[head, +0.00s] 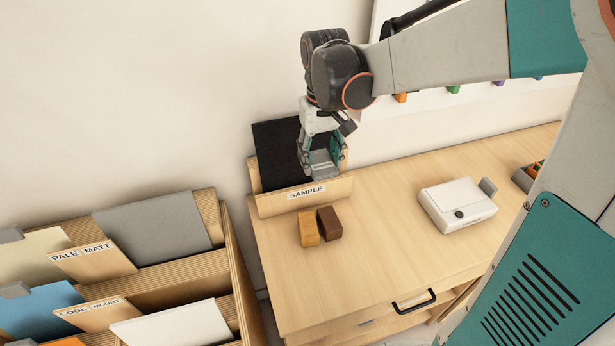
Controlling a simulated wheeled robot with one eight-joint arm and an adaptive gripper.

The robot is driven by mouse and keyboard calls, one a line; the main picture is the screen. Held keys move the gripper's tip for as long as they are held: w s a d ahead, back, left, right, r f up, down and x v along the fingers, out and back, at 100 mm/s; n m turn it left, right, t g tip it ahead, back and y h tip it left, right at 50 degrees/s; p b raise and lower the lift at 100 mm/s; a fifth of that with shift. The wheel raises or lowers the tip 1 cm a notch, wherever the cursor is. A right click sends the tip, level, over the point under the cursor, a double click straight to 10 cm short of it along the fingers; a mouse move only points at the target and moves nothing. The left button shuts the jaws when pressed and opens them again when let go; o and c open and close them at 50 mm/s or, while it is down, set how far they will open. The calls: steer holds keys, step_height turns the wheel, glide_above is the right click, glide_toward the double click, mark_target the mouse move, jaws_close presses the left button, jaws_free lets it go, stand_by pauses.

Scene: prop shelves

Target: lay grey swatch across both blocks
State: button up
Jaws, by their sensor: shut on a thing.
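A large flat grey swatch (155,230) leans in the rear slot of the rack at the left. The two blocks, one yellow-ochre (308,228) and one dark brown (328,223), stand side by side on the wooden table in front of the SAMPLE holder, with nothing on top of them. My gripper (322,160) points down at the SAMPLE holder, in front of a black board (280,152). It is shut on a small grey piece (322,171); I cannot tell whether this piece is joined to the black board.
The wooden SAMPLE holder (270,207) stands at the table's back left. A white box (457,205) sits further right. The left rack (165,277) also holds cream (30,248), blue (40,310) and white (175,327) boards. The table (375,255) is bare around the blocks.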

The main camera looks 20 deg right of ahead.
steer(key=shift+a+f, duration=0.25)
steer(key=shift+a, duration=0.05)
step_height(320, 180, down, 19)
steer(key=b, duration=0.5)
steer(key=shift+w+f+b, duration=0.1)
steer(key=shift+f+b, duration=0.1)
steer(key=shift+b, duration=0.1)
steer(key=shift+r, duration=0.1)
steer(key=shift+f+b, duration=0.4)
steer(key=shift+f, duration=0.1)
steer(key=shift+f, duration=0.1)
steer(key=o, duration=0.9)
steer(key=shift+o, duration=0.2)
